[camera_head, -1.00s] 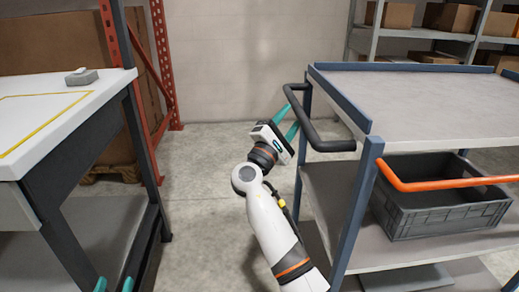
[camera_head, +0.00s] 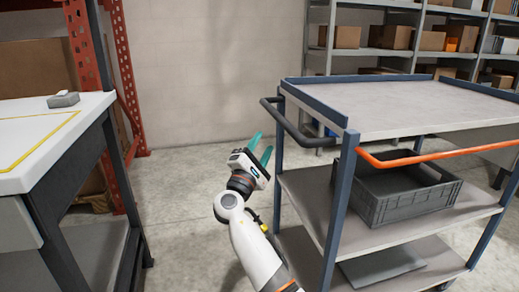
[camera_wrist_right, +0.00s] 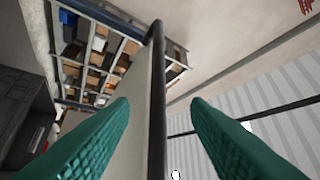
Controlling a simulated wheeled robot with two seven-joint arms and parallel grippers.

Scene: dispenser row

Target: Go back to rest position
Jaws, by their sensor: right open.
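My right gripper (camera_head: 260,147) has teal fingers and is raised in the gap between the white table and the cart. It is open, with nothing held between its fingers. It points up and away, just left of the cart's black handle (camera_head: 297,130). In the right wrist view the two fingers (camera_wrist_right: 161,103) stand well apart, and a dark bar (camera_wrist_right: 156,100) shows between them; I cannot tell its distance. My left gripper is not in view.
The blue-grey cart (camera_head: 400,108) stands close on the right, with an orange handle (camera_head: 440,158) and a grey crate (camera_head: 415,200) on its middle shelf. A white table (camera_head: 40,135) with a small grey device (camera_head: 64,99) is on the left. Bare floor lies between them.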

